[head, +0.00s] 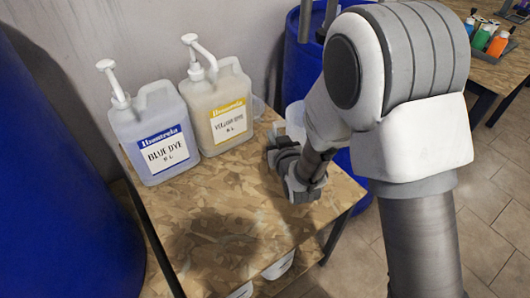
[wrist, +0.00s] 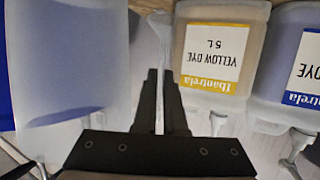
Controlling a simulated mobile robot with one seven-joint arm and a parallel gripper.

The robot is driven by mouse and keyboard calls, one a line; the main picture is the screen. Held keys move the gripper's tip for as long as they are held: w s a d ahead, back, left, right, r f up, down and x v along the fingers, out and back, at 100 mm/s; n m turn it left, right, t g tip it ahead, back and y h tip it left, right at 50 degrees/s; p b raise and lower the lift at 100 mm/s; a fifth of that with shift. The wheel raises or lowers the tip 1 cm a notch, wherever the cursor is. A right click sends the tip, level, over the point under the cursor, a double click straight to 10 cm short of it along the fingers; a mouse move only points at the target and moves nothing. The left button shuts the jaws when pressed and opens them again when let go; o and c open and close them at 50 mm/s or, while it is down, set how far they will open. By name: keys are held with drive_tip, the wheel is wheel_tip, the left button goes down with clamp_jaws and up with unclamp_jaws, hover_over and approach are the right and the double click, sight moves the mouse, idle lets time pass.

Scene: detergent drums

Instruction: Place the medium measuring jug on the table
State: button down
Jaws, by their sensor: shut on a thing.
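My gripper (head: 284,152) is low over the right part of the wooden table (head: 228,212). In the wrist view its dark fingers (wrist: 160,88) are close together on a thin pale strip. The measuring jug (wrist: 68,65) fills the left of that view as a translucent, whitish-blue body beside the fingers. In the head view, part of the pale jug (head: 294,116) shows behind my gripper. My wrist hides its lower part, so I cannot tell whether its base touches the table.
A blue dye container (head: 152,130) and a yellow dye container (head: 217,110), both with white pumps, stand at the table's back left. A clear object (head: 258,106) shows beside the yellow one. Blue drums (head: 55,180) flank the table. Its front middle is clear.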

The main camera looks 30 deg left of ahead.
drive_tip(key=shift+s+a+f+b, duration=0.1)
drive_tip(key=shift+a+f+b, duration=0.35)
drive_tip(key=shift+f, duration=0.55)
drive_tip(key=shift+s+a+f+b, duration=0.1)
drive_tip(key=shift+a+f+b, duration=0.1)
drive_tip(key=shift+a+f, duration=0.7)
drive_tip(key=shift+a+f+b, duration=0.35)
drive_tip(key=shift+f, duration=0.9)
drive_tip(key=shift+f, duration=0.15)
drive_tip(key=c, duration=1)
unclamp_jaws()
drive_tip(key=shift+r, duration=0.3)
drive_tip(key=p+v, duration=0.2)
drive_tip(key=v, duration=1)
